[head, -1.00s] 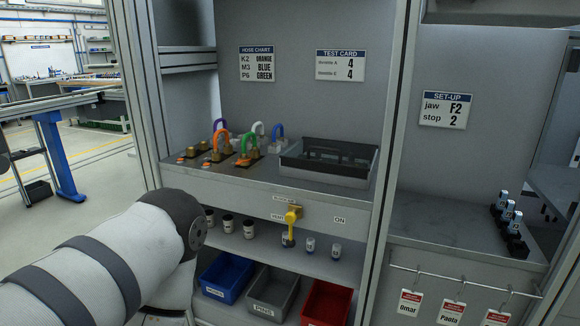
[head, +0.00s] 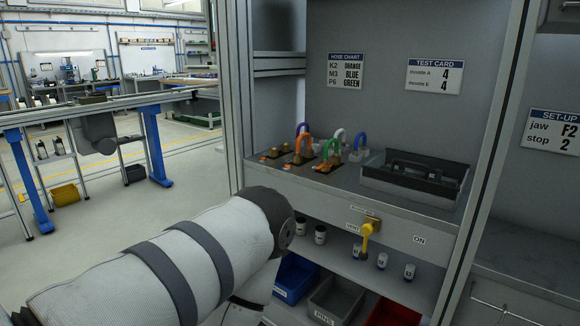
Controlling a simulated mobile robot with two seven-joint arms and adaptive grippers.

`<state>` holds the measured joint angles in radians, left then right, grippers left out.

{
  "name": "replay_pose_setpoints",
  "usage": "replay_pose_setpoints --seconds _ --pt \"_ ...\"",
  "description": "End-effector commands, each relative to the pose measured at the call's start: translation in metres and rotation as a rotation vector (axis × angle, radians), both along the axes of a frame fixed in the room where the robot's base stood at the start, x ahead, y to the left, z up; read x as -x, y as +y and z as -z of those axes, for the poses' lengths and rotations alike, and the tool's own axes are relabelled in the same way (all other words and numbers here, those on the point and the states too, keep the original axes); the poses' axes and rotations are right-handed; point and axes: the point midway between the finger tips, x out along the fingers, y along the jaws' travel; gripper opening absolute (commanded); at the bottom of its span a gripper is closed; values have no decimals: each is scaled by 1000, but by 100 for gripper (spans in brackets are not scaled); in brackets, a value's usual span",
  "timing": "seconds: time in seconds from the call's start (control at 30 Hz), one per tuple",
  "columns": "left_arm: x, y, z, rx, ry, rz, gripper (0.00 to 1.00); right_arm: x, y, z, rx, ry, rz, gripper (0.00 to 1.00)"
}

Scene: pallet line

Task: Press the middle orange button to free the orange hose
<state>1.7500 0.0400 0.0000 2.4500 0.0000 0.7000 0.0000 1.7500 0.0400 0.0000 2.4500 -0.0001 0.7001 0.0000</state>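The orange hose (head: 298,146) is a small upright loop among purple, green, white and blue loops on the grey shelf, with its ends at brass-coloured fittings on a dark plate. Small orange marks (head: 274,153) lie on the plate at its left. They are too small for me to tell which is the middle orange button. My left arm comes in from the lower left and its bent joint is in front of and below the shelf's left end, apart from the hoses in the picture. Neither of my grippers shows.
A dark tray (head: 416,189) stands right of the hoses. A yellow valve handle (head: 368,230) sticks out below the shelf edge. Frame posts stand on both sides of the shelf. Blue (head: 290,280), grey and red bins are below. Open floor lies to the left.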

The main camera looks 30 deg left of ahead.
Motion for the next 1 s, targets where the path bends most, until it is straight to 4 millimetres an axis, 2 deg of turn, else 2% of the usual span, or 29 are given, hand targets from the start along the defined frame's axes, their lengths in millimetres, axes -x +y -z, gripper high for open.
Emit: replay_pose_setpoints --seconds 0.37,0.5,0.53,1.0 --pt "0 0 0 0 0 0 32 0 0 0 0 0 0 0" --pt "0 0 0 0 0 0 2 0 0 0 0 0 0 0" --pt "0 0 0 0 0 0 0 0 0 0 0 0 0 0" --pt "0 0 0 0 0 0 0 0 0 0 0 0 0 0"
